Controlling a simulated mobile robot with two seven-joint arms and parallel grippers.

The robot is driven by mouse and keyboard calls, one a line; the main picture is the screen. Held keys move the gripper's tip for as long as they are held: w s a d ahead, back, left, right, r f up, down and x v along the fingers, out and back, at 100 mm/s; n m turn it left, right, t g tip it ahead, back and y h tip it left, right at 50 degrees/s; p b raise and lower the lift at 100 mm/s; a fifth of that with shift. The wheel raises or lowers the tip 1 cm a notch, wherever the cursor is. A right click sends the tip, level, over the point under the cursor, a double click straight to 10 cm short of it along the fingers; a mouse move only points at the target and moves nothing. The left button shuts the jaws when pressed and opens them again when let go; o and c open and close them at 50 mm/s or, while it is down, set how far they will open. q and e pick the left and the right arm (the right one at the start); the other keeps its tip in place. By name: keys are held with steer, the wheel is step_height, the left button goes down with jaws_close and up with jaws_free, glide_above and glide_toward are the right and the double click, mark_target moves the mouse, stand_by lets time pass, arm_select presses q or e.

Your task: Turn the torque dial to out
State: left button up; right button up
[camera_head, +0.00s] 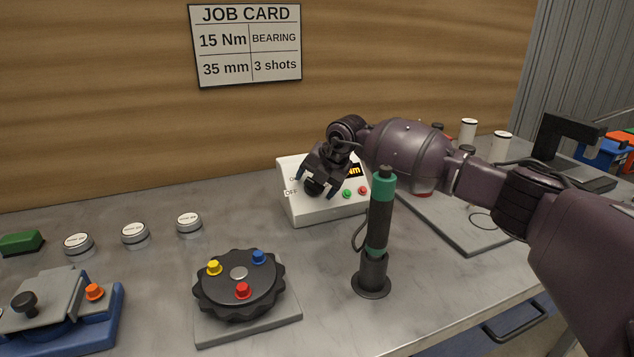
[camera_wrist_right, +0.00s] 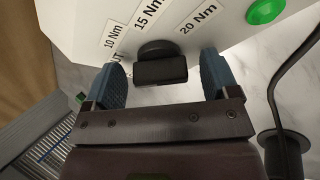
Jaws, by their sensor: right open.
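The torque dial is a black knob (camera_wrist_right: 161,70) on a white control box (camera_head: 340,208). In the right wrist view, labels 10 Nm, 15 Nm and 20 Nm fan out around it. Another label ending in "UT" is partly hidden behind the left finger. My right gripper (camera_head: 317,184) is open, with its blue fingers on either side of the knob and gaps showing between. I cannot tell exactly where the dial points. In the head view the gripper partly covers the dial and the box's display. My left gripper is not in view.
A green-topped black screwdriver (camera_head: 380,215) stands upright in a holder right of the box. A round black fixture (camera_head: 240,297) with coloured knobs sits in front. White-topped buttons (camera_head: 135,233) line the left. A job card (camera_head: 247,45) on the wall reads 15 Nm.

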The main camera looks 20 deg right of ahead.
steer(key=shift+s+r, duration=0.1)
steer(key=shift+r, duration=0.2)
arm_select(q)
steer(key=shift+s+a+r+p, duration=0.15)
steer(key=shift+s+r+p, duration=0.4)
steer(key=shift+p, duration=0.65)
arm_select(e)
steer(key=v, duration=1)
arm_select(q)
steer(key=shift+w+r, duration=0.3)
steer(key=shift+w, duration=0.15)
arm_select(e)
steer(key=shift+d, duration=0.1)
